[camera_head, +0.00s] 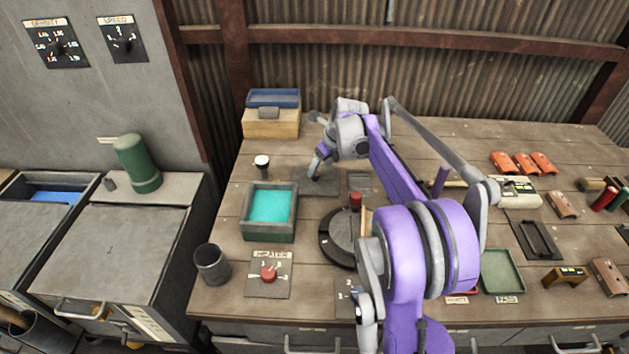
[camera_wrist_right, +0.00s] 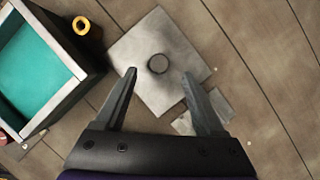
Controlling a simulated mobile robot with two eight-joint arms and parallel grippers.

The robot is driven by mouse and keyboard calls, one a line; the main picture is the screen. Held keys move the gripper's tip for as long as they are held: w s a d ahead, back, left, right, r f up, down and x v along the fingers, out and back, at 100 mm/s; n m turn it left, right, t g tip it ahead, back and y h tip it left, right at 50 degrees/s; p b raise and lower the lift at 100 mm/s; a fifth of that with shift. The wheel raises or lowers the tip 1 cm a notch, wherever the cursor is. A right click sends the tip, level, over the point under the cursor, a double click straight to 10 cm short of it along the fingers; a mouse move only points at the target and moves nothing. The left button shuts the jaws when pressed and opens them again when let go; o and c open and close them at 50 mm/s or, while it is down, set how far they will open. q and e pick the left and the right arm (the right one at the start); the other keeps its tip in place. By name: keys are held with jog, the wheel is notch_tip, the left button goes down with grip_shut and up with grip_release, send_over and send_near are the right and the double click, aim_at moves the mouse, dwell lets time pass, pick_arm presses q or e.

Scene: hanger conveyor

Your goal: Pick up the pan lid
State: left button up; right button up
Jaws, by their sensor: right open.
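The pan lid looks like a flat grey square plate (camera_wrist_right: 142,92) with a round knob (camera_wrist_right: 158,64) at its middle, lying on the wooden bench. In the head view a dark flat plate (camera_head: 324,187) at the same place appears to be this lid, partly hidden by my gripper. My right gripper (camera_head: 316,172) is above it, pointing down. In the right wrist view my right gripper (camera_wrist_right: 160,73) is open, with one finger on each side of the knob in the picture. I cannot tell whether the fingers are level with the knob. My left gripper is not in view.
A smaller grey plate (camera_wrist_right: 205,112) lies beside the lid. A round dark device with a red knob (camera_head: 355,199) stands in front. A wooden box (camera_head: 270,125) is behind.

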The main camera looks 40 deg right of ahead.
aim_at(316, 174)
jog(key=x, duration=0.4)
jog(key=shift+w+a, duration=0.1)
jog(key=shift+w, duration=0.05)
grip_shut()
